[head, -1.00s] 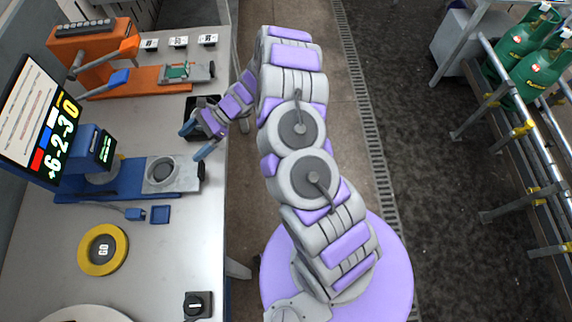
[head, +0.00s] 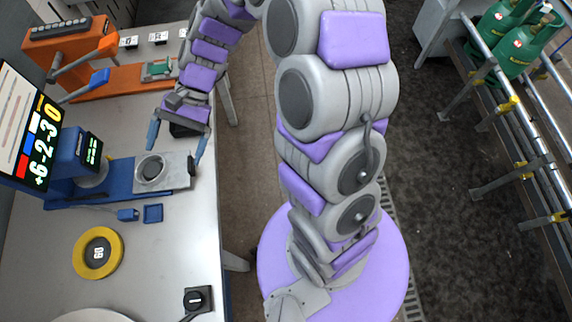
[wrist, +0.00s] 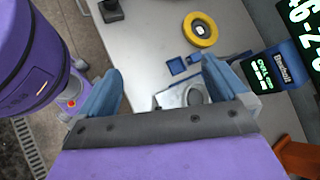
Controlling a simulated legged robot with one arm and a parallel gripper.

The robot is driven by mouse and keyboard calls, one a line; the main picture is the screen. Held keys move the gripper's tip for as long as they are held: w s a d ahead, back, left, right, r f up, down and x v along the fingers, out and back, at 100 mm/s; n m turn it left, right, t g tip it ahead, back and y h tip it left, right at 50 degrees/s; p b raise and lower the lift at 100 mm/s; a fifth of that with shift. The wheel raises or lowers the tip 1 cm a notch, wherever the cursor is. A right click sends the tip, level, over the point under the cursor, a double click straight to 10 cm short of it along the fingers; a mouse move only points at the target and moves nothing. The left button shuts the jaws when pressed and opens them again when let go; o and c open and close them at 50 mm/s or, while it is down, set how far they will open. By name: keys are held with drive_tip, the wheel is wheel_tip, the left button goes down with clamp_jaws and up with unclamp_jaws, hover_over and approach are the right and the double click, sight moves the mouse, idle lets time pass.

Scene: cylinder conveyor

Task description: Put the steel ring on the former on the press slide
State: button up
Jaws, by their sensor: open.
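The blue press (head: 72,155) stands on the bench at the left, with its grey slide plate (head: 174,188) drawn out to the right. A round piece with a dark middle and pale metal rim (head: 152,170) sits on the slide. I cannot tell whether that rim is the separate steel ring or part of the former. The slide (wrist: 171,98) and round piece also show in the wrist view, partly hidden by my gripper. My gripper (head: 176,142) is open and empty, its blue fingers spread beside and above the slide's far end. The wrist view shows both fingers (wrist: 162,76) apart.
A yellow ring marked GO (head: 97,235), a small blue tray (head: 153,213) and a black switch box (head: 198,300) are on the bench. An orange press (head: 70,42) stands farther back. A screen (head: 25,125) is at the left. The bench's right edge borders the floor.

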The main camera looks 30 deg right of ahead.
drive_tip(key=s+d+r+n+t+h, duration=0.1)
drive_tip(key=s+d+r+n+h, duration=0.2)
drive_tip(key=s+d, duration=0.6)
drive_tip(key=s+d+r+n+t+h, duration=0.2)
drive_tip(key=s+d+h, duration=0.3)
drive_tip(key=s+d, duration=0.4)
drive_tip(key=s+r+n, duration=0.1)
drive_tip(key=s, duration=0.2)
drive_tip(key=shift+h, duration=0.4)
drive_tip(key=shift+w, duration=0.1)
wheel_tip(320, 180, down, 2)
drive_tip(key=shift+f+b, duration=0.2)
drive_tip(key=shift+b, duration=1.05)
